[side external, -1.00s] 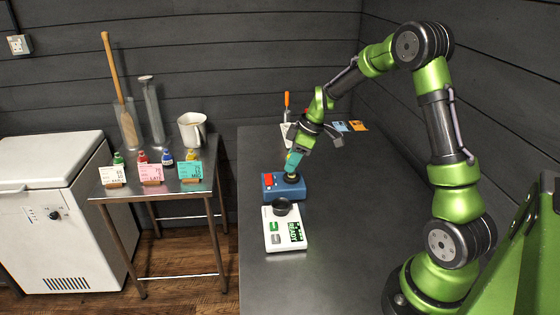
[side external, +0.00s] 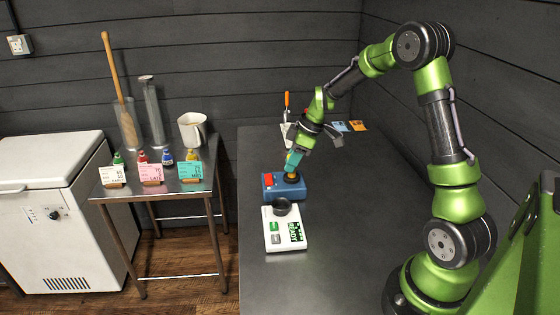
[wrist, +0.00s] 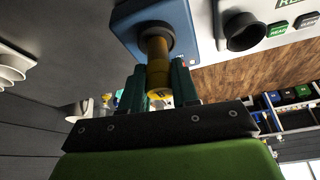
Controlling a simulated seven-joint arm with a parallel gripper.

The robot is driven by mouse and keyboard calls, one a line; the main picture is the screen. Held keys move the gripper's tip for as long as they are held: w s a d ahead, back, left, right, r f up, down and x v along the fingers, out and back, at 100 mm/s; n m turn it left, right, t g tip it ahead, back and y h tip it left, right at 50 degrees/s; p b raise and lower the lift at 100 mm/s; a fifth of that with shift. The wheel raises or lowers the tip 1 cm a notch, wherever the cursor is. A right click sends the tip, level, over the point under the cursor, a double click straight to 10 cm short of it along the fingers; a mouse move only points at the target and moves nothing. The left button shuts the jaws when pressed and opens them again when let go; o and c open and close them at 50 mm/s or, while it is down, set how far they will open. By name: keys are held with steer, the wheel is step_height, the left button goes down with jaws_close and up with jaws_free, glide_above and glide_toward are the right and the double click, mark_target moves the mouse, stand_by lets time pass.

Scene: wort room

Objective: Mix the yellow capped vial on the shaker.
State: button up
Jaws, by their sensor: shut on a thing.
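The yellow capped vial (wrist: 158,62) is between the teal fingers of my gripper (wrist: 159,85) in the wrist view, with its far end at the dark round cup of the blue shaker (wrist: 205,40). In the side view my gripper (side external: 292,162) is tilted above the shaker (side external: 271,194), and a bit of the yellow vial (side external: 289,170) shows at the fingertips over the black cup. My gripper is shut on the vial. I cannot tell how firmly the vial presses into the cup.
A white device (side external: 271,238) with a dark cup and a green "READY" display stands just in front of the shaker. A side table (side external: 190,187) at left holds small capped bottles, coloured cards and a jug (side external: 192,130). The bench (side external: 340,230) to the right is clear.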

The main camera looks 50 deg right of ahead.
steer(key=shift+r, duration=3)
